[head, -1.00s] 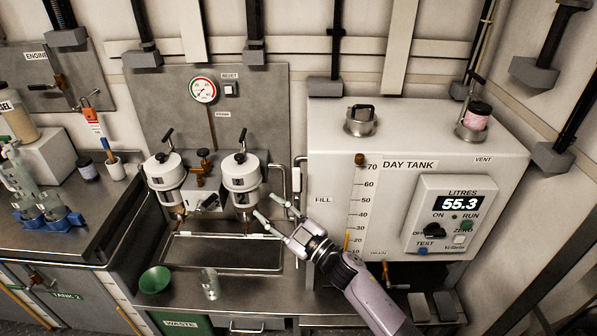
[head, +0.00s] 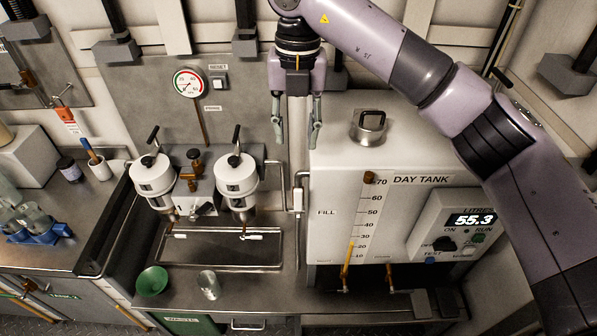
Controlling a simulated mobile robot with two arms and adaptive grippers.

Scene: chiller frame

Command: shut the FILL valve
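The white day tank (head: 345,160) stands at the right with a FILL label (head: 326,212) on its left front. A pipe (head: 299,182) runs down beside the tank's left edge, and a small pale handle (head: 298,200) shows on it near the label. I cannot tell for certain that this is the FILL valve's handle, nor whether it stands open or shut. My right gripper (head: 298,138) points down above the pipe, fingers apart with nothing between them. It appears apart from the handle. My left gripper is not in view.
Two white filter housings (head: 236,174) stand left of the pipe above a drip tray (head: 215,250). A green funnel (head: 152,281) and a metal cup (head: 209,284) sit on the front bench. The tank's display (head: 473,219) reads 55.3. My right arm crosses the upper right.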

